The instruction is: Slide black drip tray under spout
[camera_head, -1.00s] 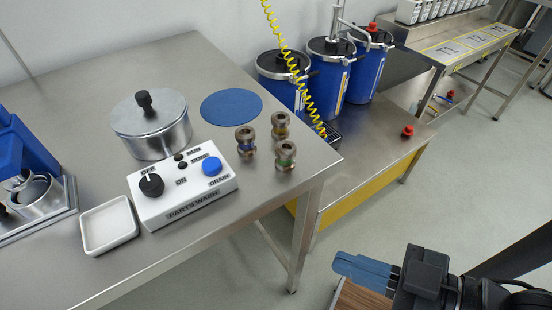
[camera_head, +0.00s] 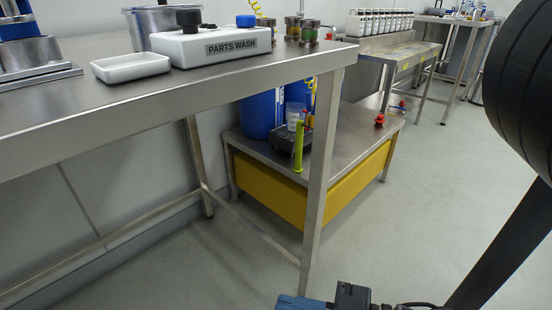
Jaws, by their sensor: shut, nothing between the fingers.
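The black drip tray (camera_head: 282,141) sits on the low steel stand (camera_head: 338,149), beside the blue drums (camera_head: 258,116), behind the near table's leg. A clear cup (camera_head: 295,117) and a bright green upright tube (camera_head: 298,148) stand at the tray; I cannot tell whether they rest on it. The spout cannot be made out; the drums' upper parts are hidden behind the table edge. My gripper (camera_head: 290,303), with blue fingers, is at the bottom edge of the view, partly cut off. It is shut and empty, well apart from the tray.
The steel table (camera_head: 150,104) bears a parts washer control box (camera_head: 222,45) and a white dish (camera_head: 130,67). Its leg (camera_head: 317,185) stands between me and the tray. A red knob (camera_head: 380,120) lies on the stand's right part.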

